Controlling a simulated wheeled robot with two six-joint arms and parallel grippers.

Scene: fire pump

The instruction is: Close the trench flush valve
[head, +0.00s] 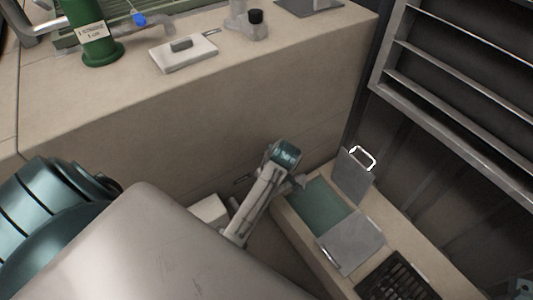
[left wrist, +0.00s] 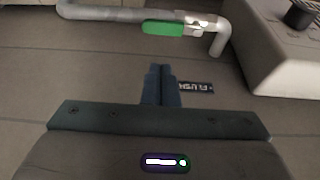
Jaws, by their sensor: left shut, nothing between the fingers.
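In the left wrist view a valve with a green lever handle (left wrist: 163,28) sits on a grey pipe (left wrist: 105,14). The lever lies roughly along the pipe's straight run, just left of its bend. A dark label reading FLUSH (left wrist: 197,88) is partly behind my left gripper (left wrist: 160,70). The gripper is shut and empty, its fingertips pointing toward the pipe. They appear apart from the lever, below it in the picture. In the head view my left arm reaches down beside the bench wall; I cannot make out the valve there. My right gripper is not in view.
In the head view an open trench (head: 318,207) has a raised plate with a handle (head: 354,175), a flat plate (head: 350,243) and a black grate (head: 397,280) around it. The bench wall (head: 200,120) stands close behind my arm. Metal louvres (head: 455,75) are at right.

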